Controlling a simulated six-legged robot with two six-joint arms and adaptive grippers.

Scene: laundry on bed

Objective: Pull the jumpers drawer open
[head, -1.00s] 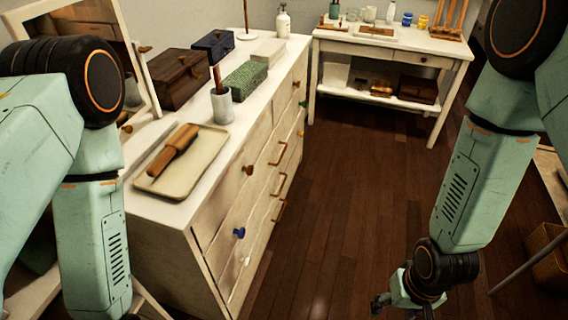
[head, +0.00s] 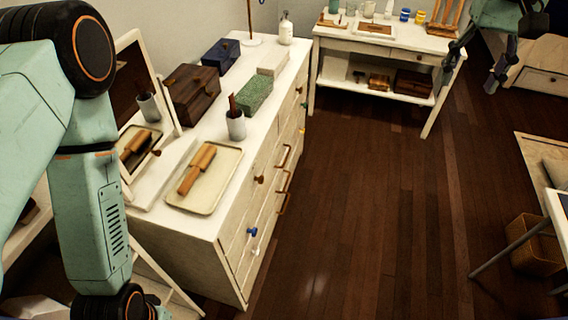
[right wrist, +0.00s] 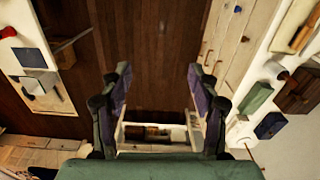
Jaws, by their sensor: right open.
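The white dresser (head: 213,240) stands left of centre in the head view, its drawer fronts facing right and all seeming shut. Its fronts carry wooden bar handles (head: 283,180), a brown knob (head: 259,179), a blue knob (head: 252,232) and other small knobs. I cannot tell which drawer holds jumpers; no label is readable. My right gripper (head: 473,77) is raised at the upper right, open and empty, well away from the dresser. In the right wrist view its fingers (right wrist: 161,85) are spread, with dresser fronts (right wrist: 231,50) to their right. My left gripper is hidden or cut off at the bottom left.
On the dresser top are a tray with a brush (head: 230,181), a cup (head: 236,127), boxes (head: 194,93) and a tilted mirror (head: 131,85). A white table (head: 385,45) stands beyond. A basket (head: 537,244) is at right. The wooden floor between is clear.

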